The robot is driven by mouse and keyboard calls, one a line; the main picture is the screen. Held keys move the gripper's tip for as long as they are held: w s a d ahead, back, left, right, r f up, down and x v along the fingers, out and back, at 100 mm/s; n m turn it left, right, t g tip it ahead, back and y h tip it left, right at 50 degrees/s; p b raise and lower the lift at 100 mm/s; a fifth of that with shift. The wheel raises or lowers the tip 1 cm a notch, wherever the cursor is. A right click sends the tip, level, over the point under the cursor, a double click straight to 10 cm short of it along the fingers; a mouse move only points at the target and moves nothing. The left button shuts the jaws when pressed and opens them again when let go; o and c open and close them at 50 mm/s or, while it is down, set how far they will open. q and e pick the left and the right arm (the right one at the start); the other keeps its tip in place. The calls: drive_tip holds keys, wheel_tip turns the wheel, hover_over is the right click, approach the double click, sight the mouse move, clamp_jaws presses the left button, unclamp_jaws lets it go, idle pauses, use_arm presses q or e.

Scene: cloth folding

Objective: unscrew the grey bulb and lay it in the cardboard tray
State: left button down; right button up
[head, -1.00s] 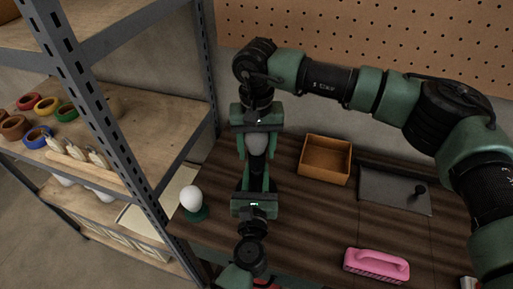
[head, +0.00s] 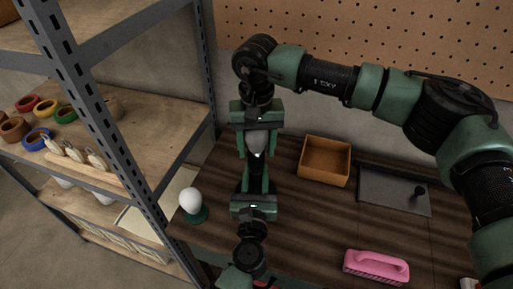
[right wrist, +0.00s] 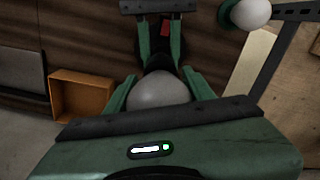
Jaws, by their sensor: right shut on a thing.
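The grey bulb (head: 257,139) is between the fingers of my right gripper (head: 257,146), which is shut on it. In the right wrist view the bulb (right wrist: 158,91) is a rounded grey shape just beyond the gripper body. A dark holder (right wrist: 158,58) is in line with the bulb. My left gripper (head: 256,172) faces the right one from below, its fingers on both sides of the holder, apparently shut on it. A small light patch shows where bulb and holder come together; I cannot tell whether they are apart. The open cardboard tray (head: 325,160) stands empty to the right.
A white bulb (head: 190,200) on a green base stands at the table's left edge, near a metal shelf (head: 168,212). A grey plate (head: 394,190) with a black knob and a pink brush (head: 376,266) are at the right. Tabletop between tray and brush is clear.

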sight(256, 132)
drive_tip(key=shift+r, duration=0.65)
drive_tip(key=shift+r, duration=2)
use_arm(q)
drive_tip(key=c, duration=0.9)
unclamp_jaws()
drive_tip(key=shift+s, duration=0.15)
drive_tip(key=shift+s+f, duration=0.15)
drive_tip(key=shift+s, duration=0.2)
use_arm(e)
drive_tip(key=shift+f, duration=0.2)
use_arm(q)
drive_tip(key=s+b, duration=0.1)
drive_tip(key=s, duration=0.2)
drive_tip(key=s+b, duration=0.1)
drive_tip(key=s, duration=0.2)
drive_tip(key=s+b, duration=0.1)
drive_tip(key=s, duration=0.2)
drive_tip(key=shift+s+a, duration=0.3)
use_arm(e)
wheel_tip(256, 132, down, 3)
drive_tip(key=shift+s, duration=0.1)
use_arm(q)
drive_tip(key=shift+s+b, duration=0.35)
drive_tip(key=shift+s, duration=0.4)
use_arm(e)
drive_tip(key=shift+f, duration=0.15)
